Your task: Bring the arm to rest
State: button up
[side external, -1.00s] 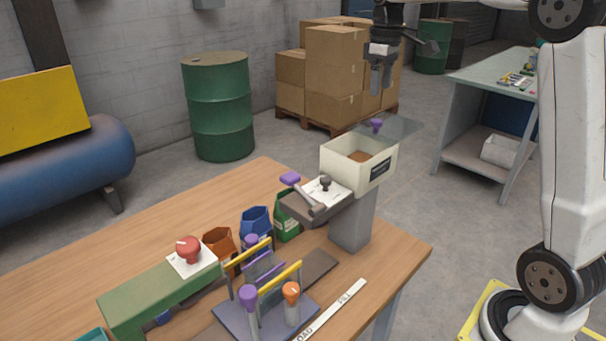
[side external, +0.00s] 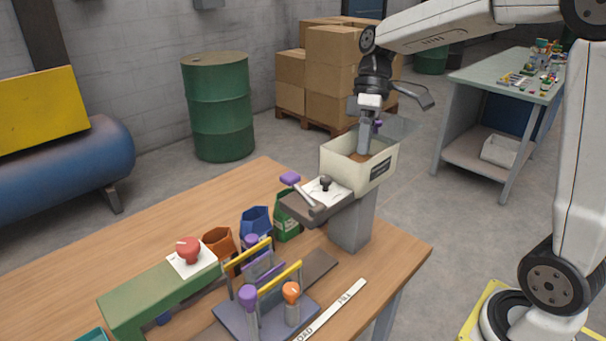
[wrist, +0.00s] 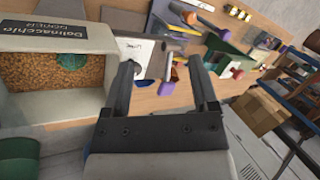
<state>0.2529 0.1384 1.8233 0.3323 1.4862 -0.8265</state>
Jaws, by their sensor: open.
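My gripper (side external: 364,150) hangs fingers down by the cream hopper box (side external: 372,176) and overlaps its opening in the side view. In the wrist view my gripper (wrist: 160,70) has its two dark fingers well apart, with nothing held between them. There the hopper (wrist: 60,108) lies to the left of the fingers, with tan grain (wrist: 28,72) in it. The exact height of the fingertips against the hopper rim is hard to tell.
A clear plate with a purple knob (side external: 378,124) is behind my gripper.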

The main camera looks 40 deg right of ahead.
jog(key=s+a+f, duration=0.5)
notch_tip(320, 180, down, 12)
jog(key=s+d+m+t+h, duration=0.1)
jog(key=s+m+t+h, duration=0.1)
jog(key=m+t+h, duration=0.2)
jog(key=shift+s+d+f+m+t, duration=0.15)
jog(key=shift+d+m+t, duration=0.25)
jog(key=shift+m, duration=0.4)
